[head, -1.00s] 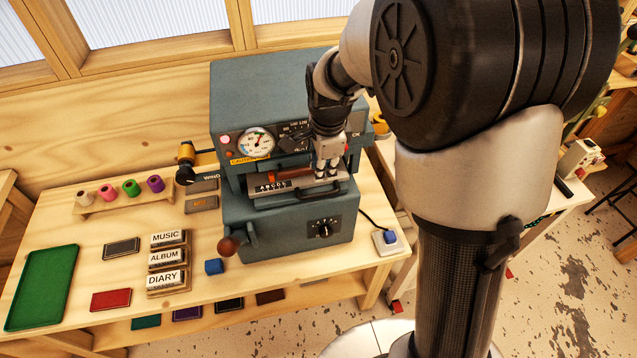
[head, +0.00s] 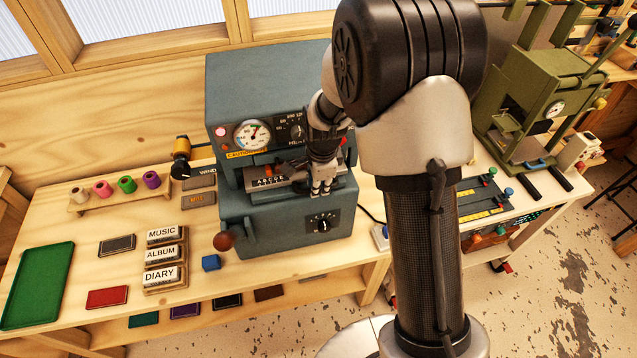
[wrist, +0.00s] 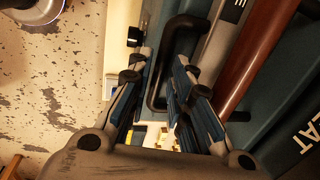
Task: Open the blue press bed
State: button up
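The blue-grey press (head: 265,85) stands on the bench. Its bed (head: 258,185) is a grey slide with "ABCDE" type, at the front opening between the upper housing and lower body. My gripper (head: 322,186) points down at the right part of the bed's front and hides the handle there. In the wrist view the bed's black U-shaped handle (wrist: 156,75) lies between the tips of my open gripper (wrist: 168,62). I cannot tell whether a finger touches it. The bed's grey front and a red-brown roll (wrist: 250,50) show to the right.
A ball-ended lever (head: 224,241) sticks out at the press's left. A green press (head: 535,105) stands at the right.

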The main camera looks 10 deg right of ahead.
grip_shut()
dwell(0.3)
jog(key=shift+s, duration=0.1)
